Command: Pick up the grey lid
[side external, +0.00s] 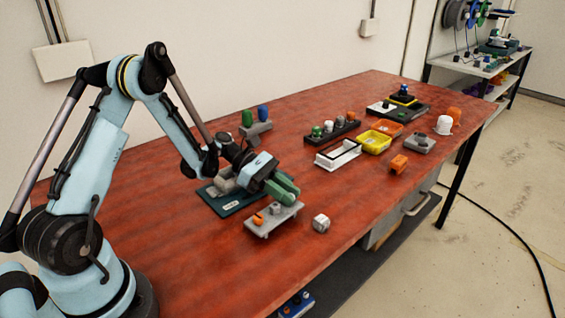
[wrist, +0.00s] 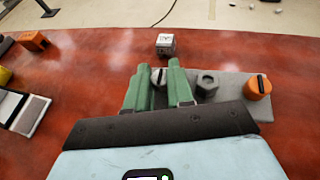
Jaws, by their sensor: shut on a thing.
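My gripper has green fingers, seen low over a small grey holder (side external: 266,224) in the side view and from behind in the wrist view (wrist: 160,75). The fingers are shut on the grey lid (wrist: 159,76), a small light-grey piece with a dark slot, partly hidden between them. It is at the left end of the holder; I cannot tell whether it still touches it. A grey hexagonal piece (wrist: 207,83) and an orange slotted knob (wrist: 258,87) sit on the holder to the right of my fingers in the wrist view.
A light-grey cube (side external: 321,223) stands just beyond the holder. A dark teal tray (side external: 232,207) lies beside my gripper. A block with green and blue caps (side external: 256,128), a white tray (side external: 338,154), a yellow bin (side external: 374,142) and an orange block (side external: 398,164) stand farther off.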

